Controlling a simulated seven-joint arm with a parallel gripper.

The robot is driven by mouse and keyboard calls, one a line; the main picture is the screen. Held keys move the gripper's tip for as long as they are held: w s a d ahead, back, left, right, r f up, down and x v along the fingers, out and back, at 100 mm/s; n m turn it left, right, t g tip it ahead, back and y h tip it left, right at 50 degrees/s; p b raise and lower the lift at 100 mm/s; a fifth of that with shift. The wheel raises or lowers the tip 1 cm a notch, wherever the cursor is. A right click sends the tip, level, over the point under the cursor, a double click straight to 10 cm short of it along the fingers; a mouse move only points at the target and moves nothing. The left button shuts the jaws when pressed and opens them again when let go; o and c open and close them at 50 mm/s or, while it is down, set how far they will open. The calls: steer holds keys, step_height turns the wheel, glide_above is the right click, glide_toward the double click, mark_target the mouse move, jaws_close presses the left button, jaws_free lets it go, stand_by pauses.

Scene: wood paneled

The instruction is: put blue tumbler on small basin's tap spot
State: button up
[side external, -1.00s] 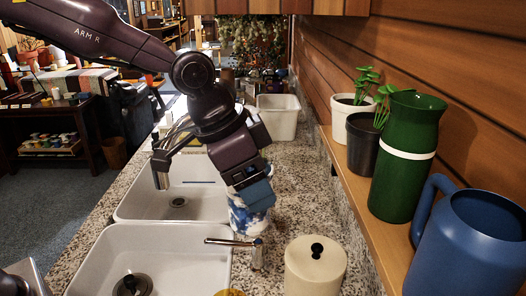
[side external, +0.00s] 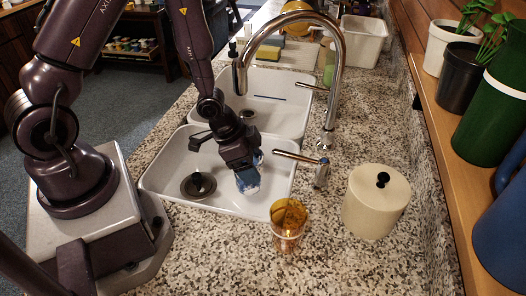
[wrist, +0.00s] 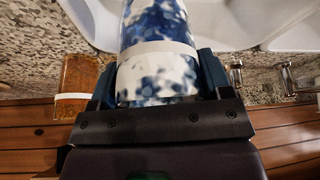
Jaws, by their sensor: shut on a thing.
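The blue tumbler, mottled blue and white, is between the fingers of my gripper (side external: 246,176). In the side view only a small part of the tumbler (side external: 252,187) shows below the fingers; the rest is hidden. It appears over the right part of the near basin (side external: 160,176), close to its right rim. In the wrist view the tumbler (wrist: 158,45) fills the space between both fingers of my gripper (wrist: 158,78). A short lever tap (side external: 318,172) stands on the counter just right of the near basin. A tall curved faucet (side external: 338,80) stands farther back.
An amber glass (side external: 288,222) stands on the counter near the basin's front right corner. A cream lidded canister (side external: 376,205) is right of the tap. The far basin (side external: 284,88) is behind. Speckled counter (side external: 330,265) in front is clear.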

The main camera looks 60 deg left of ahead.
steer(key=shift+n+y, duration=0.3)
steer(key=shift+n, duration=0.5)
steer(key=a, duration=0.1)
steer(key=w+a+f, duration=0.1)
steer(key=a+f, duration=0.1)
steer(key=a, duration=0.1)
steer(key=shift+w+a+f, duration=0.1)
steer(key=shift+w+f, duration=0.05)
steer(key=shift+w, duration=0.05)
steer(key=shift+f, duration=3.95)
steer(key=shift+f, duration=0.3)
steer(key=o, duration=1.1)
steer(key=shift+s+r, duration=0.1)
